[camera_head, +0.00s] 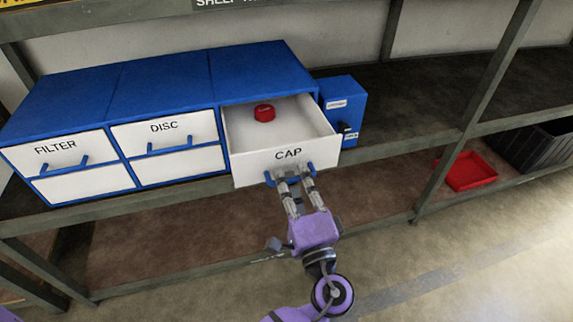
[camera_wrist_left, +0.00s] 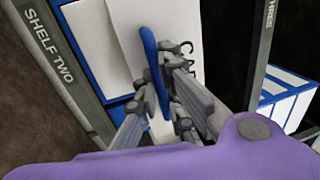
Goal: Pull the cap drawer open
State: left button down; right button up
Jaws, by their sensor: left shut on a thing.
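The cap drawer (camera_head: 242,163) is white, labelled CAP, and stands pulled out of the blue cabinet (camera_head: 255,68). A red cap (camera_head: 264,113) sits inside it, towards the back. My left gripper (camera_head: 292,179) is shut on the drawer's blue handle (camera_head: 270,180). In the left wrist view the fingers of my left gripper (camera_wrist_left: 160,98) are on either side of the blue handle (camera_wrist_left: 148,45), with the white drawer front (camera_wrist_left: 125,35) behind. My right gripper is not in view.
Shut drawers labelled FILTER (camera_head: 55,150) and DISC (camera_head: 164,128) are to the left. A small blue box (camera_head: 343,104) stands just right of the cap drawer. A red tray (camera_head: 468,172) and a dark crate (camera_head: 540,147) sit on the lower shelf at right. The floor in front is clear.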

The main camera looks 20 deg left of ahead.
pick_arm(q)
jog(key=shift+v, duration=0.95)
jog(key=shift+r, duration=0.2)
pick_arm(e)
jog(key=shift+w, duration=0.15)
pick_arm(q)
jog(key=c, duration=1.8)
grip_release()
jog(key=shift+c, duration=0.2)
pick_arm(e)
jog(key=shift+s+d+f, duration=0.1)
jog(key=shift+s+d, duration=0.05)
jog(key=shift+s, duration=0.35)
